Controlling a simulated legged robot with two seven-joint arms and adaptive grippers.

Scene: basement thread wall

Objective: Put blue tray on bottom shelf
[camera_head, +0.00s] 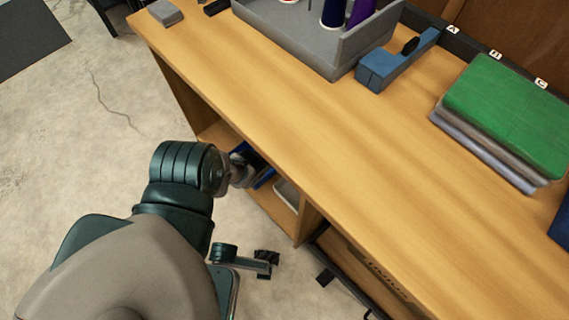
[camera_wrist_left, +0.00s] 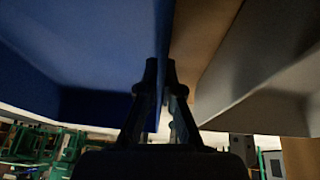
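The blue tray (camera_head: 265,179) shows as a small blue patch inside the open shelf space under the worktop, mostly hidden by my left arm and the desk. Its blue wall (camera_wrist_left: 85,50) fills the left of the left wrist view. My left gripper (camera_wrist_left: 161,70) has its two fingers close together with a strip of blue between them, so it appears shut on the tray's wall. In the head view the left gripper (camera_head: 246,172) is at the shelf opening, its fingertips hard to make out. My right gripper is not in view.
A grey tray (camera_head: 286,194) sits just right of the blue one; its wall (camera_wrist_left: 265,75) is close to the fingers. The wooden worktop (camera_head: 310,130) overhangs the shelf. On it are a grey thread tray (camera_head: 290,40), a blue dispenser (camera_head: 395,63) and a green stack (camera_head: 510,112). Floor at left is open.

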